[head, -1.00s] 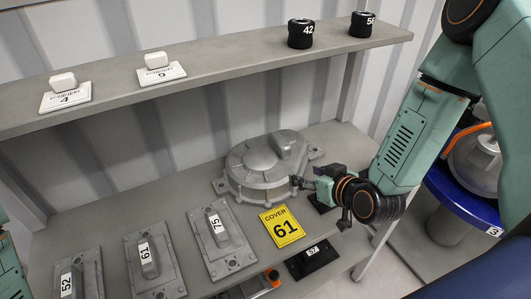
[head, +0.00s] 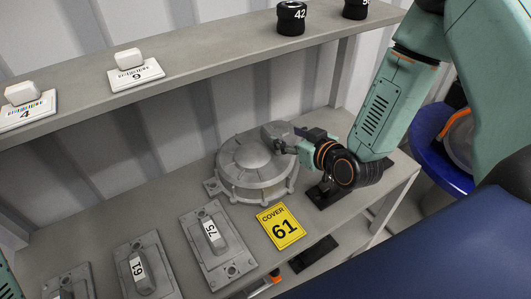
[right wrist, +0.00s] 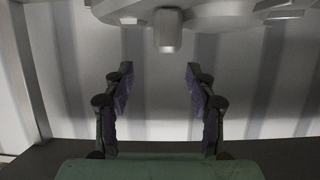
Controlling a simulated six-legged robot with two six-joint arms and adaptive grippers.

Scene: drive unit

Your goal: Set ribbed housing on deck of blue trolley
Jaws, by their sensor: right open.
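The grey ribbed housing (head: 250,168), round with a raised box-like block on top, sits on the lower shelf beside the yellow card. My right gripper (head: 288,146) is at its right side, near that block. In the right wrist view the right gripper (right wrist: 158,85) is open and empty, its two fingers apart. The housing's edge (right wrist: 215,14) spans the top of that view, with a stub (right wrist: 168,30) beyond the fingertips, between them. A broad dark blue surface (head: 410,245) at lower right may be the trolley's deck. Only a sliver of my left arm shows; its gripper is out of view.
The upper shelf (head: 190,75) overhangs behind. A round blue stand (head: 425,155) with a grey object is at right.

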